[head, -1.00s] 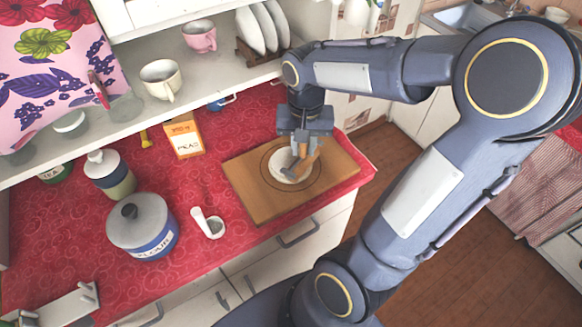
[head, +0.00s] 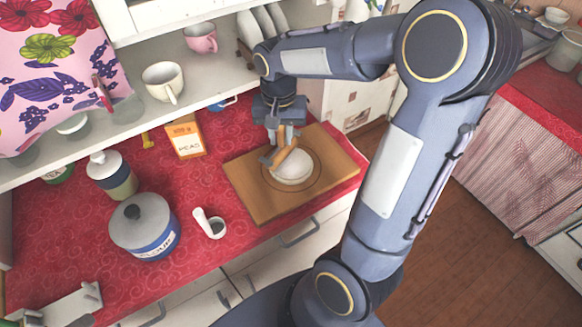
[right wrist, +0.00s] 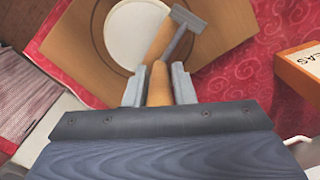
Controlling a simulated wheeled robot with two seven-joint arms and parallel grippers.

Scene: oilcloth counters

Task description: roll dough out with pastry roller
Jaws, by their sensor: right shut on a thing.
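The dough (head: 293,170) is a pale round disc on the wooden board (head: 250,200), inside a dark ring drawn on it. My right gripper (head: 279,143) is shut on the pastry roller (head: 288,152), a wooden handle with a grey metal fork. The roller is at the far left edge of the dough in the head view; I cannot tell whether it touches. In the right wrist view the jaws (right wrist: 159,85) grip the wooden handle (right wrist: 158,92), and the roller's head overlaps the edge of the dough (right wrist: 133,35). My left gripper is not in view.
The red counter holds an orange box (head: 185,136), a flour jar (head: 144,226), a smaller jar (head: 112,175) and a white scoop (head: 210,223). A shelf with cups (head: 163,82) is above the back. The board lies near the counter's right end.

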